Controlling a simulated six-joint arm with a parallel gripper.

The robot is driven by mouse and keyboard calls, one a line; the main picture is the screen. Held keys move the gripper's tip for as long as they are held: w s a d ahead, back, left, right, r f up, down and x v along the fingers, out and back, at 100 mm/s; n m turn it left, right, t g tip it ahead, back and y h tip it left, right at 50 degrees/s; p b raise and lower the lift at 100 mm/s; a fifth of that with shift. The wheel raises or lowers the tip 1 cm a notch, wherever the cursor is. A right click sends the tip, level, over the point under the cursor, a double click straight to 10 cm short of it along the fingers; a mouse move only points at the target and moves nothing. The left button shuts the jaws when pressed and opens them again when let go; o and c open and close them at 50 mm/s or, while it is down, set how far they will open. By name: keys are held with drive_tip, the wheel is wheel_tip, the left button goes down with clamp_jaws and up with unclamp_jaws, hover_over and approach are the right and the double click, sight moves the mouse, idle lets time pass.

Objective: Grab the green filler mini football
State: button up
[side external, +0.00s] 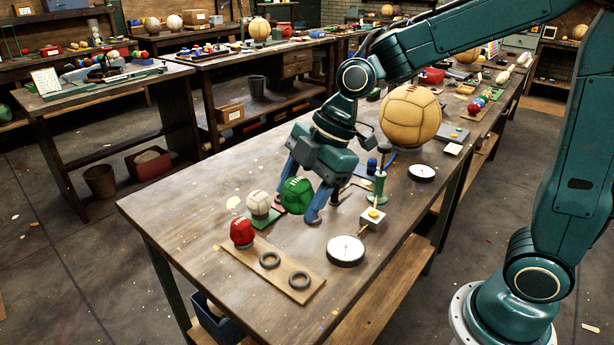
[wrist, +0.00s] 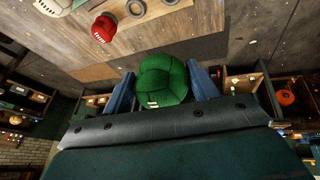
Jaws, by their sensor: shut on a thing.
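The green mini football (side external: 297,196) is between the blue fingers of my gripper (side external: 296,198) in the side view. In the wrist view the green ball (wrist: 162,80) sits between the two blue fingertips (wrist: 162,82), one on each side. My gripper is shut on it. Whether the ball still touches what lies below it is hard to tell. A white mini ball (side external: 258,203) stands just left of it, and a red mini ball (side external: 242,231) stands further to the front left. Both also show at the top of the wrist view.
A wooden board (side external: 275,273) with two dark rings (side external: 270,260) lies in front. A white-faced dial (side external: 345,250) and a small block with a yellow top (side external: 373,217) stand to the right. A large tan ball (side external: 410,115) is behind. The table's left part (side external: 180,205) is clear.

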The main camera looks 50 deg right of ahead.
drive_tip(key=shift+r, duration=1.2)
